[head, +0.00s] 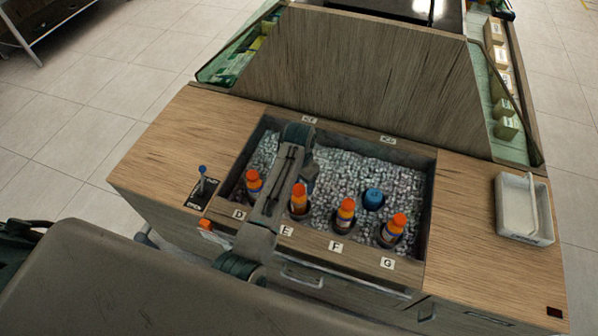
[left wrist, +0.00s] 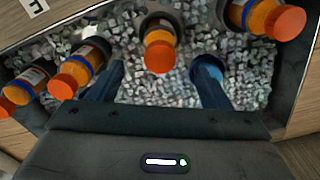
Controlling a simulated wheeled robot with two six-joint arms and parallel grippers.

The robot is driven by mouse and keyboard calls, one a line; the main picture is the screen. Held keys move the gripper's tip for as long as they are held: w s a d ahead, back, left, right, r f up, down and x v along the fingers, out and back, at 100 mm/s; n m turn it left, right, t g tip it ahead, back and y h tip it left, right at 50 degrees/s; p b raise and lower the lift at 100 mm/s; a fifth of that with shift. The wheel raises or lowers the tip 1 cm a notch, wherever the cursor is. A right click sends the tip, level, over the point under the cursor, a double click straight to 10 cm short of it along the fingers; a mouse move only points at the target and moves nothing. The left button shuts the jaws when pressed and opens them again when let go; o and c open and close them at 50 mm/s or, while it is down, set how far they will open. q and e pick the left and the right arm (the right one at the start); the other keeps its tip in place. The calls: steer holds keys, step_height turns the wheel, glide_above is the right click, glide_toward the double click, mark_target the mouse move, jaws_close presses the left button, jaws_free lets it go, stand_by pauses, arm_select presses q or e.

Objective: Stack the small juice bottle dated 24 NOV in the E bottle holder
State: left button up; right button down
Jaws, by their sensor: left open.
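Several orange-capped juice bottles stand in the ice bin (head: 400,160) by its front holder labels: one by D (head: 252,183), one by E (head: 299,198), one by F (head: 345,213) and one by G (head: 395,226). Their dates are too small to read. A blue round object (head: 373,199) sits in the ice behind F and G. My left gripper (head: 308,178) reaches over the bin above the E area. In the left wrist view its fingers (left wrist: 160,68) are spread and empty, with an orange-capped bottle (left wrist: 160,32) showing between them. My right gripper is not visible.
The bin's front ledge carries the D, E (head: 287,230), F and G labels. A small blue-knobbed lever (head: 202,172) stands left of the bin. A white tray (head: 522,205) lies on the right wooden counter. A tall wooden panel (head: 360,80) rises behind the bin.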

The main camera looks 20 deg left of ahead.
arm_select(q)
step_height(320, 180, up, 5)
steer(key=shift+r+b, duration=0.1)
steer(key=shift+b, duration=0.2)
stand_by(0.4)
